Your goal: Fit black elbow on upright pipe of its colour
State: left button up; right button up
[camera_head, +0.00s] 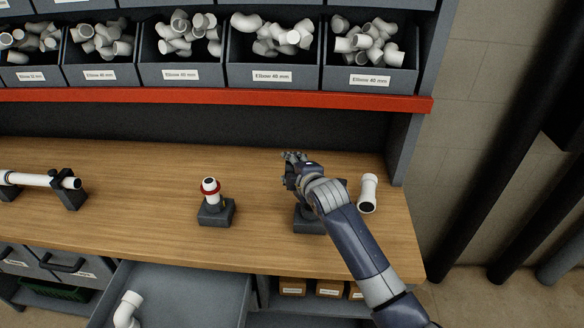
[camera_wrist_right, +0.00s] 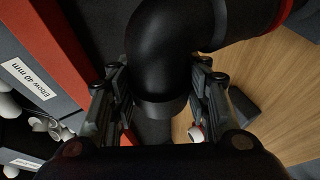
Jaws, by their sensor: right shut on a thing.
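The black elbow (camera_wrist_right: 165,55) fills the top middle of the right wrist view. My right gripper (camera_wrist_right: 158,103) is shut on it, with a finger on each side. A red band (camera_wrist_right: 287,12) shows at the elbow's far upper-right side; whether this belongs to the elbow or to a pipe is unclear. In the head view my right gripper (camera_head: 291,160) is above the bench, and the elbow is hard to tell apart from it. A dark grey base (camera_head: 306,222) stands under my forearm. The black upright pipe is not clearly seen. My left gripper is not in view.
A white upright pipe (camera_head: 210,190) with a red ring stands in a dark base left of my gripper. A white fitting (camera_head: 368,190) is right of my arm. A red-edged shelf (camera_head: 230,95) with bins runs behind. The wooden bench (camera_head: 130,200) is clear between pieces.

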jog(key=o, duration=1.1)
jog(key=shift+o, duration=0.2)
jog(key=v, duration=1.2)
